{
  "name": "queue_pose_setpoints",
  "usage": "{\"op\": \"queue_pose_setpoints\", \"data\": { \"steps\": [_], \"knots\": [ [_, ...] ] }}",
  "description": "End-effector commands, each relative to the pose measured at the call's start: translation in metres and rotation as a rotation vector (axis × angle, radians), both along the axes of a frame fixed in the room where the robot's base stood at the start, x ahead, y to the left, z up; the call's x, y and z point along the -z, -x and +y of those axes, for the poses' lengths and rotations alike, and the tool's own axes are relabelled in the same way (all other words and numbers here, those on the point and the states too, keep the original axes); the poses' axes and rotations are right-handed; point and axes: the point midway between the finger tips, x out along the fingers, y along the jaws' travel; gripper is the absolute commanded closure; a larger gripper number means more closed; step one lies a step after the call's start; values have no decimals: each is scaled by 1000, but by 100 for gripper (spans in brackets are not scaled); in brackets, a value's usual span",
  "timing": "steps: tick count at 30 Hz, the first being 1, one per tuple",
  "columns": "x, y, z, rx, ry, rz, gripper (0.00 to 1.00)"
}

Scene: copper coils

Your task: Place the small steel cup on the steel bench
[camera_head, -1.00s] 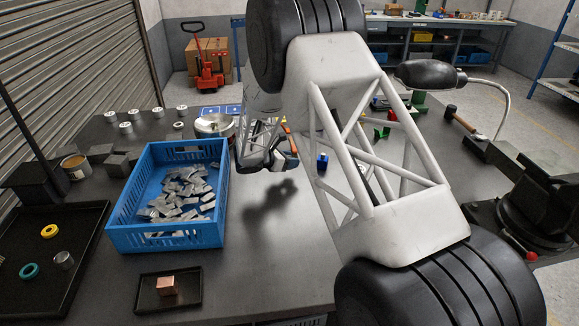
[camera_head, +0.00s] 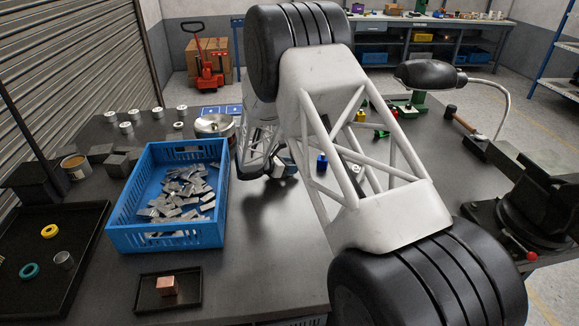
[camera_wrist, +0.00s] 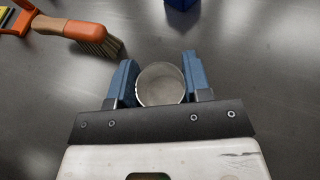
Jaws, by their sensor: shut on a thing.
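My gripper (camera_wrist: 159,68) has its two blue fingers shut on the small steel cup (camera_wrist: 160,86), one finger on each side. In the wrist view I look down into the round, empty cup. In the head view my gripper (camera_head: 279,163) is low over the steel bench (camera_head: 270,240), just right of the blue crate, partly behind my arm. The cup is not clear in that view. The dark bench top also fills the wrist view (camera_wrist: 250,75). I cannot tell whether the cup touches it.
The blue crate (camera_head: 165,238) of metal pieces stands left of my gripper. A brush (camera_wrist: 85,33) lies ahead at upper left, and a blue object (camera_wrist: 181,4) is at the top edge. A small black tray with a copper block (camera_head: 168,286) sits in front. Bench around the cup is clear.

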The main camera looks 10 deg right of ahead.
Motion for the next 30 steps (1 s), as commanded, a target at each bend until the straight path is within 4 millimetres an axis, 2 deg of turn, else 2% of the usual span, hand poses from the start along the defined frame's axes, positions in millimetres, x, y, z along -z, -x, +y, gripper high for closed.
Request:
{"op": "queue_pose_setpoints", "data": {
  "steps": [12, 13, 18, 30],
  "knots": [
    [3, 0, 0, 0, 0, 0, 78],
    [3, 0, 0, 0, 0, 0, 54],
    [3, 0, 0, 0, 0, 0, 30],
    [-1, 0, 0, 0, 1, 0, 30]
  ]
}}
